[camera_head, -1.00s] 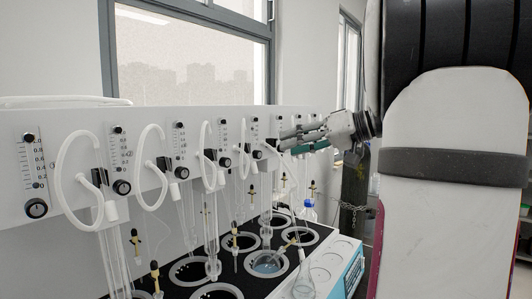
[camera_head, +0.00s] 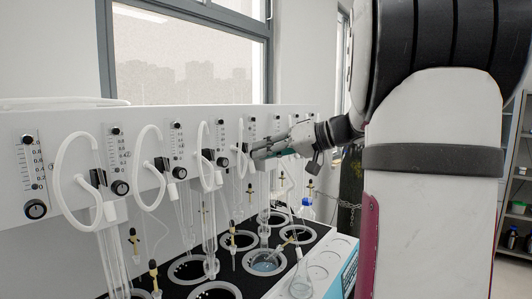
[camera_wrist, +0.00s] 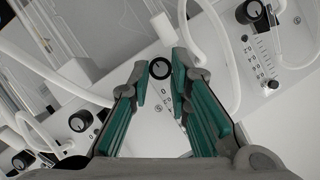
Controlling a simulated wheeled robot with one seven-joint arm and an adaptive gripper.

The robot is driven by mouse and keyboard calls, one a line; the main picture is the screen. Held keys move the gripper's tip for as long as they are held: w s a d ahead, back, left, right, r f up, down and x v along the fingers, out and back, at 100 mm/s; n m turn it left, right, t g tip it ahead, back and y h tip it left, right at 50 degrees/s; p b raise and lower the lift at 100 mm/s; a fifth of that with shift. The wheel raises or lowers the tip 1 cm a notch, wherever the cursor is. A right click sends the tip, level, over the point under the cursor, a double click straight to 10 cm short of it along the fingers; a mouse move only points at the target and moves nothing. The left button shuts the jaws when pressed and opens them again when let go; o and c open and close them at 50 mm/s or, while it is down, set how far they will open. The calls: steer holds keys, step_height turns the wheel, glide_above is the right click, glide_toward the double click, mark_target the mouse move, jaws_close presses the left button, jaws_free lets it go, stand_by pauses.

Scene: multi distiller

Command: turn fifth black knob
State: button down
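A row of black knobs runs along the white panel, below the scales; in the head view the nearest is at far left (camera_head: 36,208), then a second (camera_head: 120,187), third (camera_head: 179,172) and fourth (camera_head: 222,161). My gripper (camera_head: 252,153) is at the panel just right of the fourth, where it hides most of the area around the fifth. In the wrist view my gripper (camera_wrist: 158,76) is open with green-padded fingers, and one black knob (camera_wrist: 159,68) shows between and just beyond the fingertips. Contact cannot be told.
White hoses (camera_head: 80,165) loop out from the panel between the knobs; one white hose (camera_wrist: 215,45) runs close to the right finger in the wrist view. Below is a black-topped bath (camera_head: 205,243) with glassware.

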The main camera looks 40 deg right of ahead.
steer(key=m+y, duration=0.1)
steer(key=m, duration=0.1)
steer(key=shift+d+f+m+t+y+p, duration=0.1)
steer(key=shift+d+m+t+y+p, duration=0.05)
steer(key=shift+m+t+y+p, duration=0.2)
steer(key=c, duration=1.5)
jaws_free()
steer(key=shift+o, duration=0.2)
steer(key=v, duration=1.2)
